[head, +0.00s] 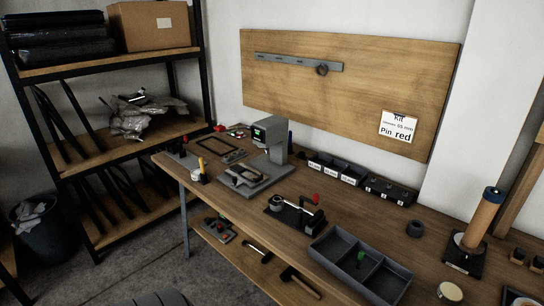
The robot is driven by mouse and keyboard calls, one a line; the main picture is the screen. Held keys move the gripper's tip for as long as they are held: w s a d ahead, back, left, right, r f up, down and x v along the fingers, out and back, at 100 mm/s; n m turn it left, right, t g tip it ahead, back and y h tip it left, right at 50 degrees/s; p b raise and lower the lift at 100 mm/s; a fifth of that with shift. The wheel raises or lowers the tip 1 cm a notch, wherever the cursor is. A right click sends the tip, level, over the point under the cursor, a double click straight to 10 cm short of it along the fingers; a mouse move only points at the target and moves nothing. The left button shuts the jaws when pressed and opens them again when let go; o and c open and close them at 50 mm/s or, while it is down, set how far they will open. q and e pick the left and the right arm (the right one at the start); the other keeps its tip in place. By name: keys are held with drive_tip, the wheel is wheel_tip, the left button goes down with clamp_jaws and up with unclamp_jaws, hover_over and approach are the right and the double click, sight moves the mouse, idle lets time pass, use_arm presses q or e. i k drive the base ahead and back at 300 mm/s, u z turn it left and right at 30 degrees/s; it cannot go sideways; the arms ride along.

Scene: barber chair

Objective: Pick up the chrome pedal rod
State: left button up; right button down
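A short rod with a shiny light shaft and a dark end (257,251) lies on the lower shelf under the workbench; it may be the chrome pedal rod, but it is too small to be sure. No other clear chrome rod shows. Neither of my grippers is in view.
The wooden workbench (400,226) holds a grey press (269,148), a clamp device (293,208), a divided grey tray (360,266) and small bins (337,171). A hammer (300,284) lies on the lower shelf (232,254). A rack (119,152) stands left, with floor (130,265) between.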

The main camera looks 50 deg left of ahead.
sight(315, 218)
drive_tip(key=u, duration=3.45)
drive_tip(key=k, duration=0.5)
drive_tip(key=z, duration=1.35)
